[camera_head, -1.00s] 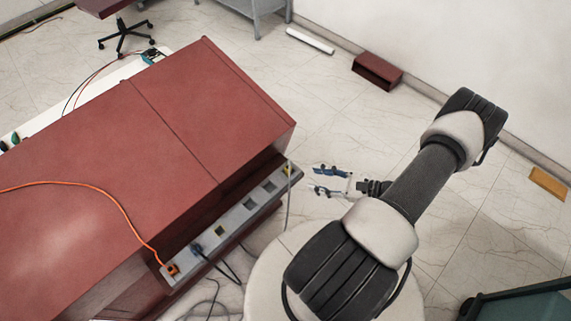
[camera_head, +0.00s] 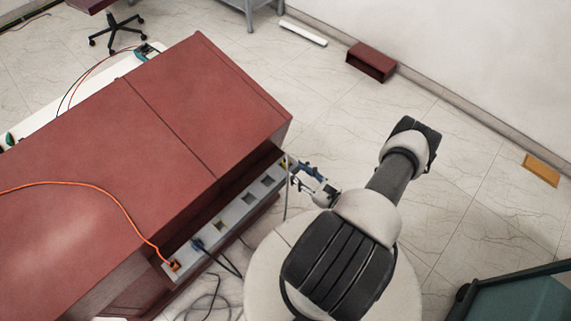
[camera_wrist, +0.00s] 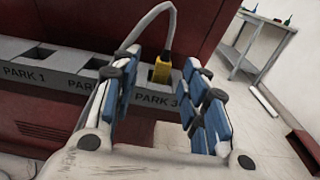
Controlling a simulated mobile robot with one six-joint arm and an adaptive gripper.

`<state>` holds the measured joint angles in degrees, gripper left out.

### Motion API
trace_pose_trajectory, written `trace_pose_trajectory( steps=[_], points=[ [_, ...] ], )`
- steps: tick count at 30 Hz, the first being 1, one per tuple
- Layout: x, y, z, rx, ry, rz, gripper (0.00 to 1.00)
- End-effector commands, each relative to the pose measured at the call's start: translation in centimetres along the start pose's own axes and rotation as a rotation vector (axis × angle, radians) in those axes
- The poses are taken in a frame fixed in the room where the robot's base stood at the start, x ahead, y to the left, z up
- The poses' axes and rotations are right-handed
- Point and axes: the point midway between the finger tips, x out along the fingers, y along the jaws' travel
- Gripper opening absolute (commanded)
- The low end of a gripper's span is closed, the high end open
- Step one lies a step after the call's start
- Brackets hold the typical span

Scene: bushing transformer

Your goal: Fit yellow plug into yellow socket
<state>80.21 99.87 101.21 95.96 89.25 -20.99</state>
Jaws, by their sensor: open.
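The yellow plug (camera_wrist: 162,70) stands in the slot labelled PARK 3 in the wrist view, with a grey cable arching up from it. It shows small at the panel's right end in the head view (camera_head: 283,164). The yellow socket (camera_head: 219,225) is an empty-looking square with yellow in it, farther left on the grey panel. My gripper (camera_wrist: 163,92) is open, its blue-padded fingers on either side of the plug's line in the wrist view, not closed on it. In the head view my gripper (camera_head: 300,174) is beside the panel's right end.
The grey panel (camera_head: 234,212) juts from the red cabinet (camera_head: 205,110). An orange plug (camera_head: 173,265) and a dark blue plug (camera_head: 198,244) sit in its left end, with cables trailing. Two empty park slots lie between the yellow socket and yellow plug.

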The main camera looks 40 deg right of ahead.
Motion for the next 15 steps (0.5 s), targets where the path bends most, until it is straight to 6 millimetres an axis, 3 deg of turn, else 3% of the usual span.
trace_pose_trajectory(
  steps=[10,15],
  points=[
    [3.0,-0.1,-0.2,-0.001,0.0,0.004,0.41],
    [5.6,-0.6,-0.6,-0.002,-0.001,0.006,0.41]
  ],
)
